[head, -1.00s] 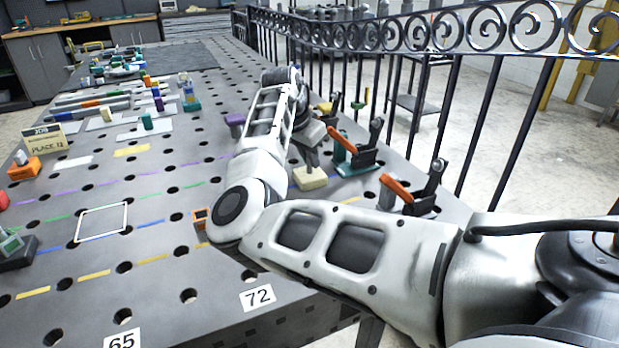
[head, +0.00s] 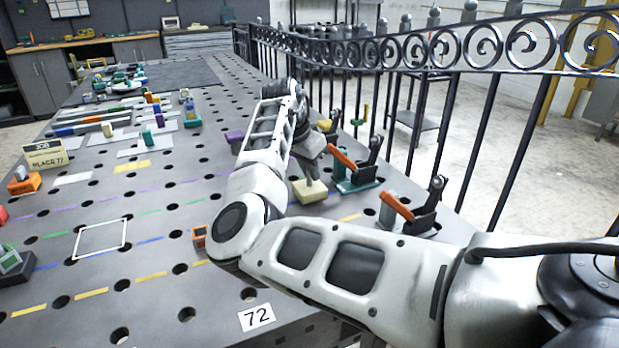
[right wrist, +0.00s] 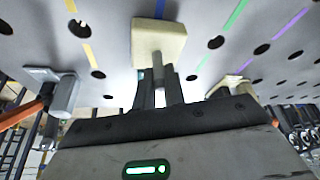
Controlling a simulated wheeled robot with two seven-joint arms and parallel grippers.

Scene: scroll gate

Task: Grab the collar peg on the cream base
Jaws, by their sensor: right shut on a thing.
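The cream base (head: 309,191) is a small block standing on the grey perforated table, near its right side. It also shows at the top centre of the right wrist view (right wrist: 158,38). A short grey collar peg (right wrist: 158,60) stands out from its middle. My right gripper (head: 311,172) comes down on it from above. In the right wrist view, my right gripper's dark fingers (right wrist: 160,88) are shut on the peg, one on each side. The fingers hide much of the peg, and I cannot tell whether the base is off the table. My left gripper is not in view.
Orange-handled clamps (head: 345,160) (head: 398,207) stand just right of the base. A black scroll railing (head: 440,52) runs along the table's right side. A purple block (head: 235,138) lies behind my arm. The table's left front is mostly clear around a white square outline (head: 101,239).

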